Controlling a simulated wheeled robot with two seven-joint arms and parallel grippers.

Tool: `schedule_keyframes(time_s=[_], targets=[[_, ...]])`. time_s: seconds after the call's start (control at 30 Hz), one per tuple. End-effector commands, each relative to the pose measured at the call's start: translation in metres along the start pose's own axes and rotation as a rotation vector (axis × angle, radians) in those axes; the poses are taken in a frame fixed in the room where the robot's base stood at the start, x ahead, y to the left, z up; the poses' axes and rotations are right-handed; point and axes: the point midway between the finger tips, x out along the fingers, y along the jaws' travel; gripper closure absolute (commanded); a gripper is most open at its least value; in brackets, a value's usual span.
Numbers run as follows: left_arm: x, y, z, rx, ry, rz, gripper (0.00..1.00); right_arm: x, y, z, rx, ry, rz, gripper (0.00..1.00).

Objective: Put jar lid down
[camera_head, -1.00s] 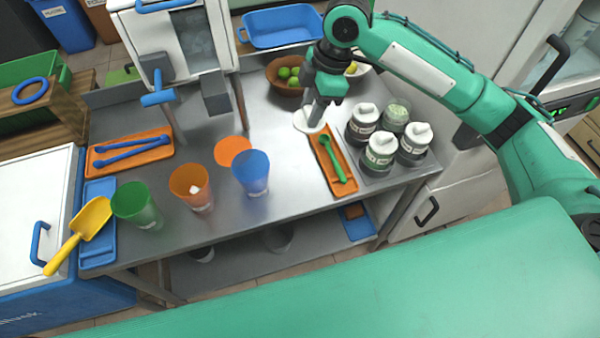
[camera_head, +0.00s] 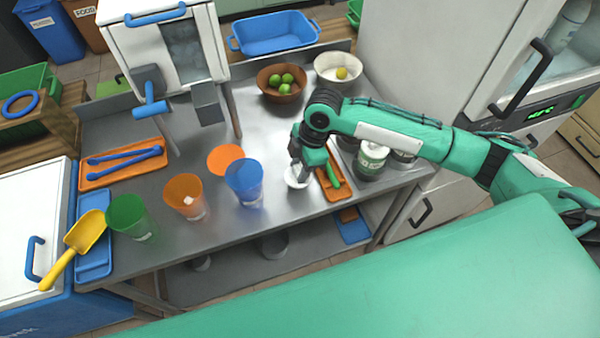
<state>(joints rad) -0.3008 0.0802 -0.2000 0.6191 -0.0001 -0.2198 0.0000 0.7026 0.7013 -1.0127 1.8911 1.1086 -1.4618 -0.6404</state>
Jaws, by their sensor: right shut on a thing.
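The white jar lid (camera_head: 295,179) is in the grip of my right gripper (camera_head: 300,173), which is shut on it from above. The lid is over the steel counter between the blue cup and the orange tray; I cannot tell whether it touches the counter. The lidded jars (camera_head: 371,160) stand to the right, partly hidden behind my right arm. The open jar is hidden in this view. My left gripper is not in view.
A blue cup (camera_head: 245,182) stands close left of the lid. An orange tray (camera_head: 337,188) with a green spoon lies close right. An orange disc (camera_head: 225,158), a bowl of limes (camera_head: 279,94) and the press (camera_head: 165,50) are further back. The counter's front edge is near.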

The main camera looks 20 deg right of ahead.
Motion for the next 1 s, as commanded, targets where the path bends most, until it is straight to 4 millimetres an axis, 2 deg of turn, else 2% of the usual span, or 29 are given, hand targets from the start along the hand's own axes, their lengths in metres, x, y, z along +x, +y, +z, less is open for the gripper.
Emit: schedule_keyframes(time_s=[0.23,0.6,0.63,0.73,1.0], targets=[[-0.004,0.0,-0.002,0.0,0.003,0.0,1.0,0.033,-0.001,0.009,0.001,-0.001,-0.001,0.84],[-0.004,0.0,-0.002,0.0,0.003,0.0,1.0,0.038,-0.001,0.011,0.001,-0.001,-0.002,0.84],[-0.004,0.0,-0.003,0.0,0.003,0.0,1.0,0.038,-0.001,0.011,0.001,-0.001,-0.001,0.59],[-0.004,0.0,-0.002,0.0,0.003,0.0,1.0,0.038,-0.001,0.011,0.001,-0.001,-0.001,0.41],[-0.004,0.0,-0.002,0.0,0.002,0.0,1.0,0.037,-0.001,0.011,0.001,-0.001,-0.001,0.41]])
